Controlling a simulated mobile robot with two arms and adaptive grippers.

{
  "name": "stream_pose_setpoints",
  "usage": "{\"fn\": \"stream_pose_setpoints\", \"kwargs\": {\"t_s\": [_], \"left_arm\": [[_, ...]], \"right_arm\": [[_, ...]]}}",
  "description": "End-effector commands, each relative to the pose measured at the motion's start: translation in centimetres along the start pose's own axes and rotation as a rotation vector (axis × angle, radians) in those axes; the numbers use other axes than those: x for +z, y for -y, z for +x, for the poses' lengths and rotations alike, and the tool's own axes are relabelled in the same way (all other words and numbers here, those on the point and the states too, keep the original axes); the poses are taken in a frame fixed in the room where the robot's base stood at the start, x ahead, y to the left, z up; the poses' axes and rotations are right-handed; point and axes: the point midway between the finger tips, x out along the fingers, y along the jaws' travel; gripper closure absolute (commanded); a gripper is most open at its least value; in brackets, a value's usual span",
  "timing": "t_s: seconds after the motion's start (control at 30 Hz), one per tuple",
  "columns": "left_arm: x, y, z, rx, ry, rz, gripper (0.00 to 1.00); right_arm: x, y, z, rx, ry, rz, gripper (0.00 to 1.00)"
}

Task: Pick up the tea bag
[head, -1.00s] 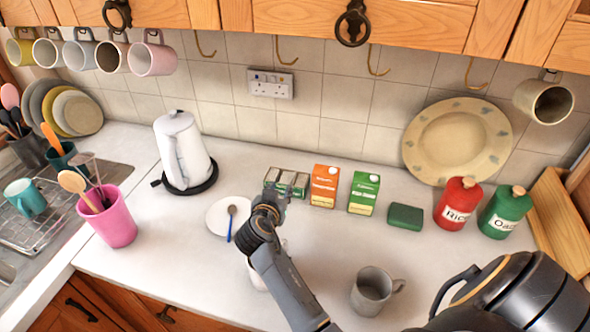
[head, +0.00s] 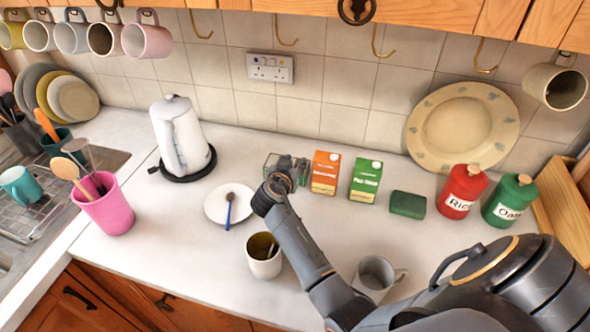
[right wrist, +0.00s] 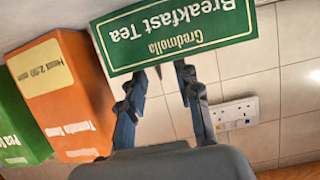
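A green Breakfast Tea box (right wrist: 175,32) fills the top of the right wrist view, with its lettering upside down. In the head view the box (head: 270,160) stands on the counter, partly hidden by my right gripper (head: 290,170). In the right wrist view the gripper's two fingers (right wrist: 160,75) are apart, with a gap between them. Their tips reach the box's edge and are partly hidden behind its front. I cannot make out a single tea bag in either view. My left gripper is not in view.
An orange carton (head: 326,173), a green carton (head: 365,180) and a green block (head: 408,204) stand right of the box. A white plate with a spoon (head: 230,205), a mug (head: 264,256), a grey mug (head: 373,277) and a kettle (head: 180,135) are nearby.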

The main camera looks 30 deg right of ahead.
Motion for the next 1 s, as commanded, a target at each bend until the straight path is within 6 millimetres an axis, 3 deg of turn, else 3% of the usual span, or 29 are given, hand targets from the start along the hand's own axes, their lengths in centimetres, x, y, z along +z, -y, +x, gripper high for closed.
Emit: {"fn": "stream_pose_setpoints", "kwargs": {"t_s": [0.1,0.3,0.73,1.0], "left_arm": [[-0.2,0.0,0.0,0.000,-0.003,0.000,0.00],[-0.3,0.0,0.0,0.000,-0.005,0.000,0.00],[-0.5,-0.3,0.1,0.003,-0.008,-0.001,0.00],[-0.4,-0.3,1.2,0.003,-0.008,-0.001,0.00]], "right_arm": [[0.0,0.0,0.0,0.000,0.001,0.000,0.69],[0.0,0.0,-0.1,0.000,0.000,0.000,1.00],[-0.4,0.1,-0.2,-0.001,-0.001,0.003,1.00],[-4.8,0.1,-1.8,-0.002,-0.004,0.007,1.00]]}}
